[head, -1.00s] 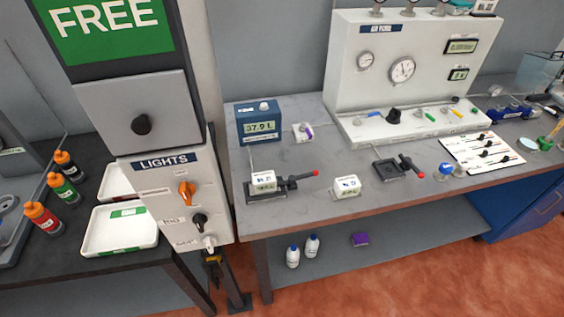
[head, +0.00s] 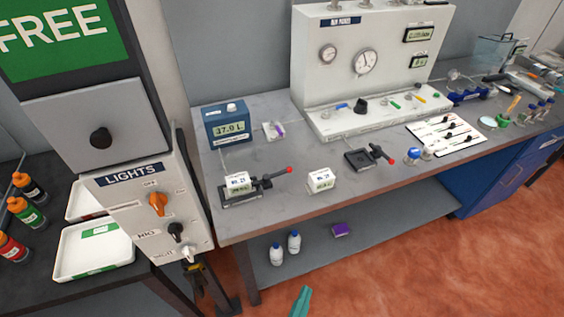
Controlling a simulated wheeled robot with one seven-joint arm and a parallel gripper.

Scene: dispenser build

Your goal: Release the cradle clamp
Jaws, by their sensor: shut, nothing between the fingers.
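A black cradle (head: 229,195) with a white labelled box (head: 238,182) seated in it stands at the left end of the grey bench. I cannot tell which cradle is meant. My gripper (head: 304,291) shows only as teal fingertips at the bottom edge, shut and empty, in front of the bench and well away from both cradles.
Another white box (head: 321,179) stands loose between the cradles. A blue display unit (head: 227,125) and a large gauge panel (head: 378,60) stand behind. The lights panel (head: 151,205) rises at the left. Bottles (head: 277,255) and a purple block (head: 340,229) are on the lower shelf.

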